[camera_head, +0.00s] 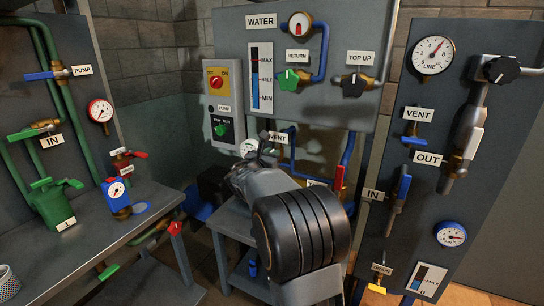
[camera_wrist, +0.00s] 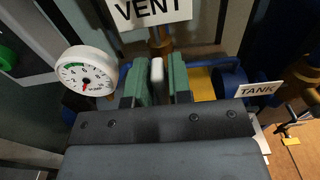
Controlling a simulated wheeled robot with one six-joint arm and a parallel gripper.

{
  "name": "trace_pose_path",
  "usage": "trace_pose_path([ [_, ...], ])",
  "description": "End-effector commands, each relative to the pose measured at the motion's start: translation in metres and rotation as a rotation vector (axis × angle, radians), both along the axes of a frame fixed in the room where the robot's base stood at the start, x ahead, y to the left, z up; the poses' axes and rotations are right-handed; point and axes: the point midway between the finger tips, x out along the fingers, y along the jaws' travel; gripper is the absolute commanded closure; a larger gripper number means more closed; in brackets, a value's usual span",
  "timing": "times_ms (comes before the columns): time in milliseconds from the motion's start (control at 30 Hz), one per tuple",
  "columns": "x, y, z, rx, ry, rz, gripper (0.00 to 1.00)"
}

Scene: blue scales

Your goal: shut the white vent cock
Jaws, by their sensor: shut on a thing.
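The white vent cock's lever (camera_wrist: 157,78) shows in the wrist view between the two green fingertips of my gripper (camera_wrist: 160,84), which is shut on it. The lever points toward the camera, below the VENT label (camera_wrist: 150,10). A brass fitting (camera_wrist: 160,42) stands just behind it. In the head view my gripper (camera_head: 264,150) is at the centre, in front of the lower edge of the water panel, by the partly covered VENT label (camera_head: 279,138). My arm and gripper hide the white lever there.
A white round gauge (camera_wrist: 86,74) is close at the left of my gripper. A TANK label (camera_wrist: 259,90) and blue pipe parts are at its right. In the head view, a second VENT label with a blue lever (camera_head: 415,140) is on the right panel.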

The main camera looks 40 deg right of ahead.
Motion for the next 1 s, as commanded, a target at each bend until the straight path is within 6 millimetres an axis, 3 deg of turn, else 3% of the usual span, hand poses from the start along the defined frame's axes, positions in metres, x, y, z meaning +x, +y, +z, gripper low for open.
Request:
trace_pose_path([
  [367,-0.001,-0.001,-0.004,0.035,-0.064,0.0,1.0],
  [1000,-0.009,-0.005,-0.011,0.301,-0.565,0.0,1.0],
])
